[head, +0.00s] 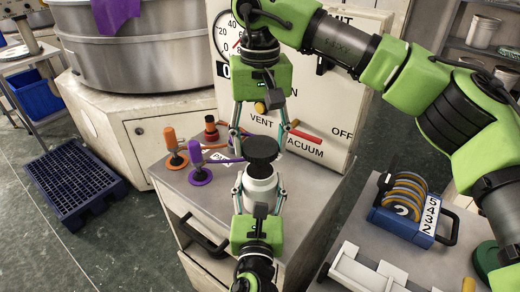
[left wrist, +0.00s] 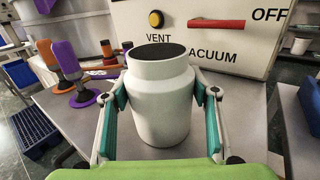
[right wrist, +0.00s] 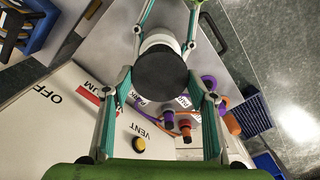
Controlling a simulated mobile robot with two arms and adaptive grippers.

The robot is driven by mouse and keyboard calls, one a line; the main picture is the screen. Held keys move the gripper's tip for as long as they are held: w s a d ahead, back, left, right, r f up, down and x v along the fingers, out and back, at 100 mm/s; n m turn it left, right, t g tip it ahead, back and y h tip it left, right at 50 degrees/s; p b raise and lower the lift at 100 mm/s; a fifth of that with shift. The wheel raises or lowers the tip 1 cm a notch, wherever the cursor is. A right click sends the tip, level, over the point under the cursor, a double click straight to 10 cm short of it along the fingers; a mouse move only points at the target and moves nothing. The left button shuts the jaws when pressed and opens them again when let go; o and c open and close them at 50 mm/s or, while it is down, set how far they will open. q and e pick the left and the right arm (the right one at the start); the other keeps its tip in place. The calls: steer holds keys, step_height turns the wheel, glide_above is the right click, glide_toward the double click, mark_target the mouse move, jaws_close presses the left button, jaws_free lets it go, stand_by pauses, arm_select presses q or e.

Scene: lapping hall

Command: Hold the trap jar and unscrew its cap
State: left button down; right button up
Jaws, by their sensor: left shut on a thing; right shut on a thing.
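The white trap jar (head: 262,186) stands upright over the grey cabinet top; it fills the middle of the left wrist view (left wrist: 160,105). My left gripper (head: 260,192) is shut around its body. The black round cap (head: 262,148) is between the fingertips of my right gripper (head: 259,150), which reaches down from above and is shut on it. In the right wrist view the cap (right wrist: 160,70) covers most of the jar. The left wrist view shows a dark mouth inside a white rim, with no cap side or right fingers there, so the cap appears raised above the jar.
A panel (head: 310,85) with a yellow vent button (left wrist: 155,19) and red vacuum handle (left wrist: 216,23) stands close behind. Purple (head: 197,160) and orange (head: 172,142) handled pieces stand left of the jar. A blue case (head: 405,215) holding rings sits on the right.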

arm_select(q)
steer(key=c, duration=0.7)
jaws_free()
steer(key=shift+c, duration=0.2)
